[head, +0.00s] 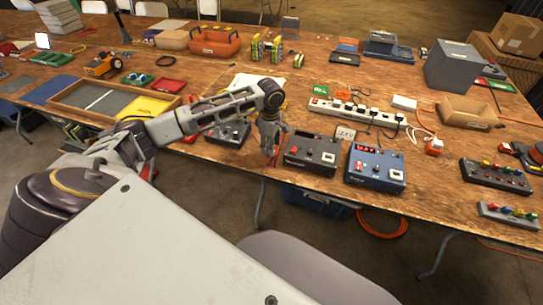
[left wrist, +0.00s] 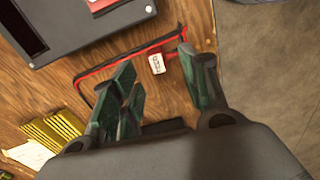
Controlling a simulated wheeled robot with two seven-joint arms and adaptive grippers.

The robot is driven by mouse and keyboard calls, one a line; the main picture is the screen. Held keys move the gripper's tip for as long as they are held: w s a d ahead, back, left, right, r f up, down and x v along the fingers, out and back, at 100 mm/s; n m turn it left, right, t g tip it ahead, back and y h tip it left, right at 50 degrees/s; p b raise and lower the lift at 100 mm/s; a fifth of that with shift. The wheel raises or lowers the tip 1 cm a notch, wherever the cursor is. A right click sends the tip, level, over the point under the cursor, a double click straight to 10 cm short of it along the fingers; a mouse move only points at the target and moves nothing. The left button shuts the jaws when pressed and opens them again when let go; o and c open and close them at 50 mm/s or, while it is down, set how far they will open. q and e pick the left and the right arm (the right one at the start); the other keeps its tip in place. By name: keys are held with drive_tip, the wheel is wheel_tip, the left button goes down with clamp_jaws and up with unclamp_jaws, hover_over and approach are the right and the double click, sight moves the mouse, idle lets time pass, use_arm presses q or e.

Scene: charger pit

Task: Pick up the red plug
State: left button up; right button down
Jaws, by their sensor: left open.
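A red lead (left wrist: 122,56) lies on the wooden table in the left wrist view, bent around a corner. A small white label (left wrist: 157,64) with dark print sits at its right part, between my finger tips; I cannot clearly tell the plug body itself. Some red (head: 272,158) shows below my left gripper (head: 269,146) in the head view, partly hidden by the fingers. My left gripper is open, its greenish fingers (left wrist: 163,82) spread on both sides of the label, and it holds nothing that I can see. My right gripper is not in view.
A dark grey device box (head: 312,154) stands just right of my left gripper, with a blue one (head: 375,167) beyond it. A power strip (head: 357,111) lies behind them. The table's front edge is close to the gripper. Yellow ribbed pieces (left wrist: 52,131) lie at lower left in the wrist view.

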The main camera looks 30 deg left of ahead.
use_arm(q)
drive_tip(key=shift+f, duration=0.5)
wheel_tip(320, 180, down, 3)
drive_tip(key=shift+w+d+r+b, duration=0.15)
drive_tip(key=shift+b, duration=0.15)
drive_tip(key=shift+f, duration=0.55)
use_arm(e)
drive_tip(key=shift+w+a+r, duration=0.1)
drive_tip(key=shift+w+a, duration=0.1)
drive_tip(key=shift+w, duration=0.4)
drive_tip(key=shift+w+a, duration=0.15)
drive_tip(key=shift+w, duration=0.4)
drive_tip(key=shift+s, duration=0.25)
use_arm(q)
drive_tip(key=shift+c, duration=0.4)
clamp_jaws()
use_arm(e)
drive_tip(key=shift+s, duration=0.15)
